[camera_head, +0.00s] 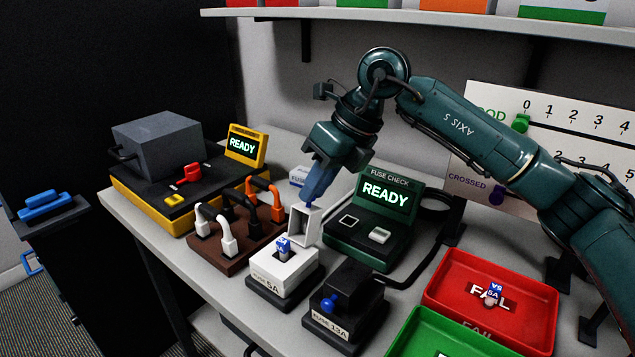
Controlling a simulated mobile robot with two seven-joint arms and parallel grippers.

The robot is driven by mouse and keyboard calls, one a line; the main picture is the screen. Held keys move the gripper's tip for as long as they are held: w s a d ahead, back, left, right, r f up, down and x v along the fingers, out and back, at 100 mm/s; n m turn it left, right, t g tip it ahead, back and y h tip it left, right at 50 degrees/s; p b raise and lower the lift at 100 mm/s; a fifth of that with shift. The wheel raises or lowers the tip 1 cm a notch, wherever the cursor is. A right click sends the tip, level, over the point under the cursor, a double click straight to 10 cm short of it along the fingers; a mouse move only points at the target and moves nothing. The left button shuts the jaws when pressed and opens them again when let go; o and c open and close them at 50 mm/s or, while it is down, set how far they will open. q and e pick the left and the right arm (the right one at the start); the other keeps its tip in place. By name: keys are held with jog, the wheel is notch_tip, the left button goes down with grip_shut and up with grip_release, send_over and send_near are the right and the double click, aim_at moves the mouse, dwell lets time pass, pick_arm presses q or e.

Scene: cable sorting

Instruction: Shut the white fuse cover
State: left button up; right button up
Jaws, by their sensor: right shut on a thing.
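The white fuse holder (284,273), labelled 5A, stands on a dark base near the front of the table. Its white cover (303,226) is open, tipped up at the back right of the holder, with its hollow inside showing. A blue and white fuse (283,246) sits in the exposed holder. My right gripper (310,201) reaches down from above with its blue fingers at the top of the cover, shut on it. The exact grip is small and partly hidden. My left gripper is not in view.
A black 13A holder (345,306) with a blue knob stands just right of the white one. A brown block with looped cables (232,240) is to the left. The green fuse checker (367,227) stands behind. Red (530,322) and green (400,343) trays lie right.

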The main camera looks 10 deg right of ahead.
grip_shut()
jog(key=shift+s+a+r, duration=0.1)
jog(key=shift+a, duration=0.1)
jog(key=shift+s+a+r, duration=0.25)
jog(key=shift+s+a, duration=0.35)
jog(key=shift+a, duration=0.1)
jog(key=shift+s+a+b, duration=0.3)
jog(key=shift+s+a, duration=0.35)
jog(key=shift+a, duration=0.15)
jog(key=shift+s+a+b, duration=0.25)
jog(key=shift+s+a, duration=0.35)
jog(key=shift+a, duration=0.2)
jog(key=shift+r, duration=0.1)
